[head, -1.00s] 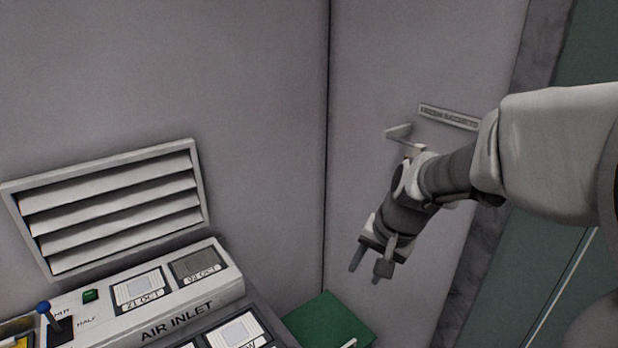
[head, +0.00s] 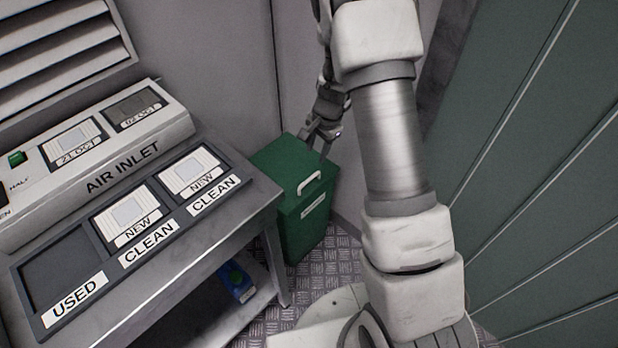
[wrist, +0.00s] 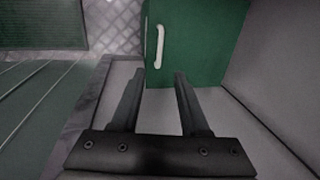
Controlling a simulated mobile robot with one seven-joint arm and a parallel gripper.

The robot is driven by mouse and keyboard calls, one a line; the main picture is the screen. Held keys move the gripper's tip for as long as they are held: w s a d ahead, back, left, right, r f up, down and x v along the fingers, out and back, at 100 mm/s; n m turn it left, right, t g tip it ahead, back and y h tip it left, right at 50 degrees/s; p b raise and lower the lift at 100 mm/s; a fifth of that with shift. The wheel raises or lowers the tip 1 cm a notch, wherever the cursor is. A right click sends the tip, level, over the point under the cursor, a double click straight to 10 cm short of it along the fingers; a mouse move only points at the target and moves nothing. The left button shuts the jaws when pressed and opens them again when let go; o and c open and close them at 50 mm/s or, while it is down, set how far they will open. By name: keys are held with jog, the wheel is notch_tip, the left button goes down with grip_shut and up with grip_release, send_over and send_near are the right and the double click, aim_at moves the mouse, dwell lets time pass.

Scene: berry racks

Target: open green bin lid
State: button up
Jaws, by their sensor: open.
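The green bin (head: 303,228) stands on the floor beside the table, with its lid (head: 280,162) shut. A white handle (head: 309,182) sits near the lid's front edge. My gripper (head: 318,148) is open and empty, above the lid's back right part, behind the handle. In the wrist view the lid (wrist: 205,40) lies beyond my open gripper (wrist: 160,74). The white handle (wrist: 159,46) shows just past the fingertips, in line with the gap between them. I cannot tell how high the fingers are above the lid.
A table (head: 235,225) with labelled USED and CLEAN slots is left of the bin. A blue object (head: 237,280) lies below it. Grey walls close in behind the bin; a green panelled wall (head: 540,180) is at right. Patterned floor (head: 345,262) shows in front of the bin.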

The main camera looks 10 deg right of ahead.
aim_at(308, 180)
jog(key=f+b, duration=0.1)
jog(key=f, duration=0.3)
jog(key=w+a+f+b, duration=0.1)
jog(key=f, duration=0.4)
jog(key=w+f+b, duration=0.1)
jog(key=f+b, duration=0.1)
jog(key=f, duration=0.3)
jog(key=shift+w+a, duration=0.15)
jog(key=shift+a, duration=0.15)
jog(key=shift+r, duration=0.1)
grip_shut()
dwell(0.5)
